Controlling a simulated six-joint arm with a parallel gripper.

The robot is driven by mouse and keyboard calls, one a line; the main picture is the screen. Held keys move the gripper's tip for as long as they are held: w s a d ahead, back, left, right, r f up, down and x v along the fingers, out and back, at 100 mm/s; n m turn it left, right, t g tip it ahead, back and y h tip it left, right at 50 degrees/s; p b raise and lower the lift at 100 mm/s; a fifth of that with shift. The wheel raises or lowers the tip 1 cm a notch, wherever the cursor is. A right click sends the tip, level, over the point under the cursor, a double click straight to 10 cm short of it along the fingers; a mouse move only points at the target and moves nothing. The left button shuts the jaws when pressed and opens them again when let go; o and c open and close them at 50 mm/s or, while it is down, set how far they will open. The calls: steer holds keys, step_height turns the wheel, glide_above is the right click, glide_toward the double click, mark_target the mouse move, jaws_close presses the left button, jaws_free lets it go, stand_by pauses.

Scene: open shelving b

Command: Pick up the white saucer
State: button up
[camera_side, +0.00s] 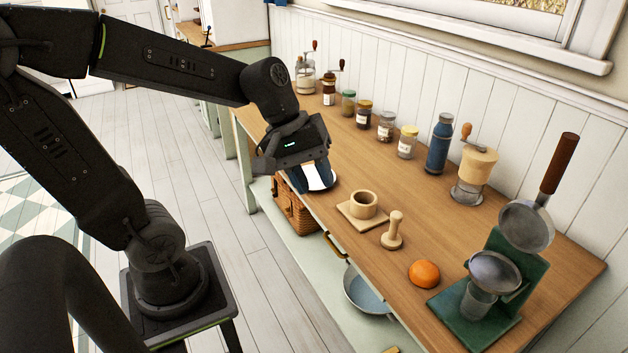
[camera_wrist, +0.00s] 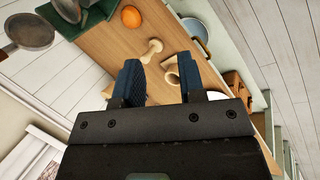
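The white saucer (camera_side: 318,178) is at the left front part of the wooden counter in the side view, partly hidden behind my gripper's dark blue fingers. In the wrist view, a white edge of it (camera_wrist: 217,95) shows just right of the right finger, and the gripper body hides the rest. My gripper (camera_side: 312,180) is just over the saucer in the side view. In the wrist view, its fingers (camera_wrist: 159,62) are spread apart with nothing seen between them but counter and a mortar farther off. I cannot tell whether a finger touches the saucer.
A wooden mortar (camera_side: 363,206) on a square board and a pestle (camera_side: 393,232) stand close right of the saucer. An orange (camera_side: 424,273) and a green stand (camera_side: 480,300) are farther right. Jars, a blue bottle (camera_side: 439,145) and grinders line the wall. A basket (camera_side: 294,207) sits below.

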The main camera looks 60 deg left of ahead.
steer(key=w+a+f+n+t+h, duration=0.1)
steer(key=w+a+f+n+h, duration=0.25)
steer(key=w+a+n, duration=0.7)
steer(key=n+t+y, duration=0.6)
steer(key=n+t, duration=0.2)
steer(key=n, duration=2.4)
glide_toward(314, 179)
step_height(314, 179, down, 3)
steer(key=w+d, duration=0.2)
steer(key=shift+s+a+f, duration=0.15)
steer(key=shift+s+f, duration=0.05)
jaws_close()
